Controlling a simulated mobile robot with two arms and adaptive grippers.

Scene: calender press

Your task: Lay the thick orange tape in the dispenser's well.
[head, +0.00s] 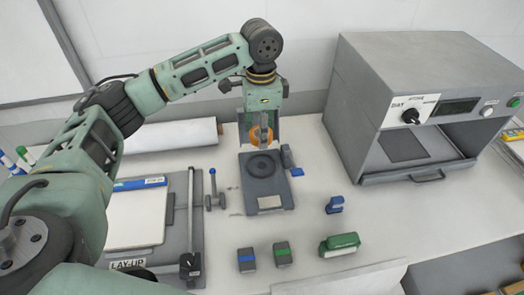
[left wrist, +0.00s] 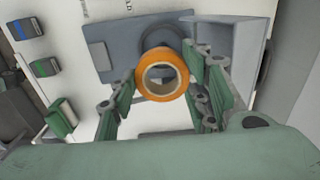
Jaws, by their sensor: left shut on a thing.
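The thick orange tape (head: 256,138) is a wide orange ring, held in the air by my left gripper (head: 265,128). In the left wrist view the tape (left wrist: 146,68) sits between the two fingers (left wrist: 160,92), its hole facing the camera. The grey dispenser (head: 283,190) stands on the table below, with a dark round well (head: 260,166) in its top. The tape is above and behind the well in the head view. In the wrist view it covers part of the dark round well (left wrist: 152,42). My right gripper is not in view.
A grey press (head: 355,85) stands right of the dispenser. A lay-up board (head: 135,222) is at left, a white roll (head: 170,135) behind. Blue (head: 246,259) and green (head: 282,254) labelled blocks, a green-topped item (head: 340,244) and a small blue item (head: 334,204) lie in front.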

